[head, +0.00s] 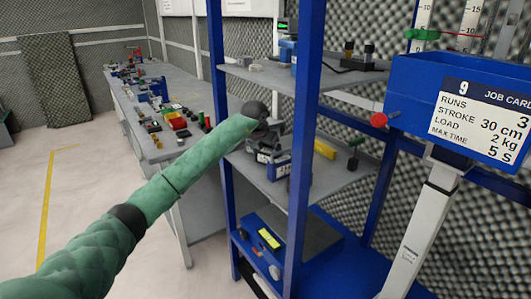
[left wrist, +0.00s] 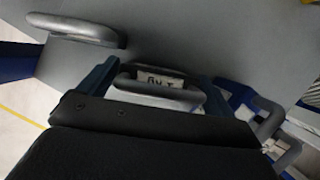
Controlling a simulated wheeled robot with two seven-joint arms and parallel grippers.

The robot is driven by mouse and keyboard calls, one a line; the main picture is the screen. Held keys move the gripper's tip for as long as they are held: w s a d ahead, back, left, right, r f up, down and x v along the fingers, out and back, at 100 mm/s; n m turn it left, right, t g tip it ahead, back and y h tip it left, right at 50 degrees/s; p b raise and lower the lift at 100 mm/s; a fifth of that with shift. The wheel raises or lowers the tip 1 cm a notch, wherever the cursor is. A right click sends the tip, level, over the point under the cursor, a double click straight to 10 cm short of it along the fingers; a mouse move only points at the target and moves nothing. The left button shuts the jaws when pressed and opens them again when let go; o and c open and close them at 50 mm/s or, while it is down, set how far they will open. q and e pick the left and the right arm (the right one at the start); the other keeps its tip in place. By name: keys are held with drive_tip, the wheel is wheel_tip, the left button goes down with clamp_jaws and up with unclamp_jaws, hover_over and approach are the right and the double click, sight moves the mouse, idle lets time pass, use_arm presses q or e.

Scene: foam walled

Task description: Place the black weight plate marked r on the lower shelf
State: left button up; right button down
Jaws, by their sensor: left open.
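My left gripper (head: 264,140) is open at the end of my green-sleeved arm, over the middle shelf (head: 330,176) of the blue-posted rack. The dark wrist housing hides part of it in the head view. Just below it is a blue object (head: 278,170) with a pale label. I cannot make out a black weight plate marked r. The lowest shelf (head: 335,268) is blue. My right gripper is out of view.
A blue device with a yellow display (head: 268,238) stands on the lowest level, with bare blue surface to its right. A yellow object (head: 324,149) lies on the middle shelf. A blue job-card box (head: 470,110) stands right of the rack. A cluttered bench (head: 200,155) is behind left.

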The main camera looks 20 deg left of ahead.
sight(266, 151)
use_arm(q)
drive_tip(key=shift+r, duration=0.1)
drive_tip(key=shift+s+a+r, duration=0.1)
drive_tip(key=shift+r, duration=0.2)
drive_tip(key=b+v, duration=0.1)
drive_tip(key=v, duration=0.3)
drive_tip(key=shift+s+r, duration=0.15)
drive_tip(key=s+a+b, duration=0.2)
drive_tip(key=s+a, duration=0.1)
drive_tip(key=s, duration=0.8)
drive_tip(key=shift+s, duration=0.3)
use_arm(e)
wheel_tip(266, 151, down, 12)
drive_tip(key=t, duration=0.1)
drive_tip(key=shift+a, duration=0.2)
use_arm(q)
drive_tip(key=shift+a, duration=0.1)
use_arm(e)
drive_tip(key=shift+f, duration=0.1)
